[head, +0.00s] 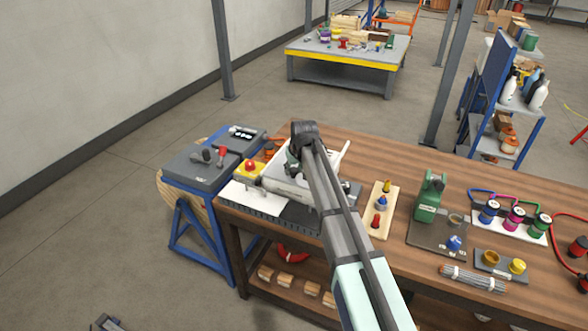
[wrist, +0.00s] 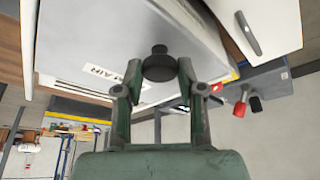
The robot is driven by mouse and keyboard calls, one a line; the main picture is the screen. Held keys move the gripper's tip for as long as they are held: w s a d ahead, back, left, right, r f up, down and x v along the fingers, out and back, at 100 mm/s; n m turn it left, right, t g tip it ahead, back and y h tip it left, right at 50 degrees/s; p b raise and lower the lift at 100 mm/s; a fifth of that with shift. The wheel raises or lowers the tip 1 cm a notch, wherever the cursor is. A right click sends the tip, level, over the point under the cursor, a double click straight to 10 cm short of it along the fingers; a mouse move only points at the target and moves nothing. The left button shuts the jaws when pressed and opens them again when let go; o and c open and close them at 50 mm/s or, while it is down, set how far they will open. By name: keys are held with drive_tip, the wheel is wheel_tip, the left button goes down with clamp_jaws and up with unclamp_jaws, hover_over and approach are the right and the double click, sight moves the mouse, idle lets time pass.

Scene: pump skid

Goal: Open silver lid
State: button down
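The silver lid (wrist: 110,40) fills the upper left of the wrist view as a flat pale panel with a printed label. A black round knob (wrist: 158,63) stands out from it. My gripper (wrist: 160,68) has its two green fingers on either side of the knob, with the tips closed against it. In the head view, the silver box (head: 290,187) sits at the left end of the wooden bench, partly hidden by my arm. My fingertips and the knob are hidden there. I cannot tell from these views whether the lid is raised.
A yellow box with a red button (head: 249,168) stands left of the silver box. A grey-topped blue stand (head: 195,168) adjoins the bench (head: 400,180). A board with coloured cones (head: 381,212) and a green device (head: 430,198) stand to the right. A white panel with a handle (wrist: 265,25) is near my gripper.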

drive_tip(key=w+d+b, duration=0.1)
drive_tip(key=w, duration=0.4)
drive_tip(key=w+d+b, duration=0.1)
drive_tip(key=w+d, duration=0.1)
drive_tip(key=w, duration=0.3)
drive_tip(key=w+d, duration=0.2)
drive_tip(key=w, duration=0.3)
drive_tip(key=shift+d+b, duration=0.2)
drive_tip(key=shift+b, duration=0.2)
drive_tip(key=c, duration=0.7)
unclamp_jaws()
drive_tip(key=shift+f, duration=0.1)
drive_tip(key=shift+s, duration=0.1)
drive_tip(key=v, duration=1.2)
drive_tip(key=shift+a, duration=0.1)
